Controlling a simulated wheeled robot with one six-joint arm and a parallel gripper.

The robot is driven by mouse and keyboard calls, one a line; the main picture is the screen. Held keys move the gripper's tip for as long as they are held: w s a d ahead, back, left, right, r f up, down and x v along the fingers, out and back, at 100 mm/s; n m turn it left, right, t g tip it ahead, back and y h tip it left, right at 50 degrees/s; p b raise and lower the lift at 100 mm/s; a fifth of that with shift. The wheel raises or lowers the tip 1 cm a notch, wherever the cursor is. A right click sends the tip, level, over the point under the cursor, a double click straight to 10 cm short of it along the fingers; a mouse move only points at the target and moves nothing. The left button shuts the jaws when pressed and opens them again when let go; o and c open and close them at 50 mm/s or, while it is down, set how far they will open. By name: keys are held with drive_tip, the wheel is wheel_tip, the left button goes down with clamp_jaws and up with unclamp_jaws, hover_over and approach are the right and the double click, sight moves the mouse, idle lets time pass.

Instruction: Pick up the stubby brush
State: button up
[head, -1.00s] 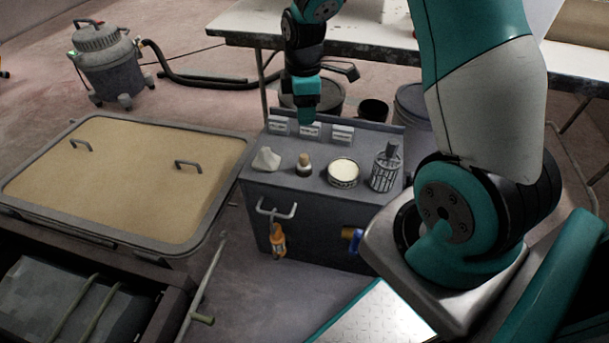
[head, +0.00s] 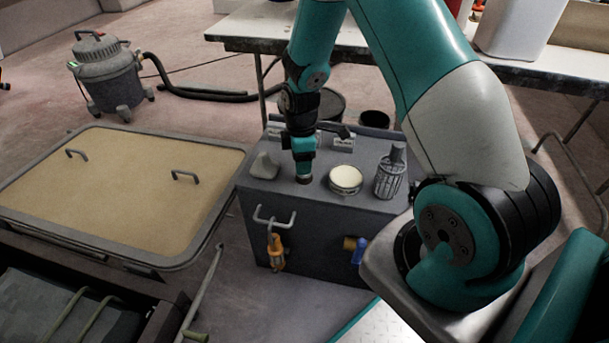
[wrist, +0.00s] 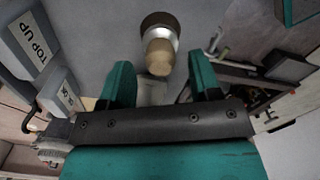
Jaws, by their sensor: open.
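The stubby brush (wrist: 158,40) has a pale wooden handle, a metal collar and a dark end. It stands upright on the grey cabinet's top (head: 325,203). In the head view my gripper (head: 303,168) is low over the brush and hides most of it; only its dark base (head: 303,180) shows. In the wrist view my gripper (wrist: 162,76) is open and empty, with the wooden handle in line with the gap between its fingers. I cannot tell whether the handle is inside the gap; no contact shows.
A row of labelled blocks, one reading "TOP UP" (wrist: 32,45), runs along the cabinet's back.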

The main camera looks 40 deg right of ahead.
drive_tip(key=shift+f, duration=0.9)
drive_tip(key=shift+r, duration=0.1)
drive_tip(key=shift+c, duration=0.2)
drive_tip(key=c, duration=1)
drive_tip(key=shift+o, duration=0.2)
wheel_tip(320, 180, up, 20)
drive_tip(key=p, duration=0.5)
drive_tip(key=shift+p, duration=0.3)
drive_tip(key=o, duration=0.3)
drive_tip(key=shift+c, duration=1.1)
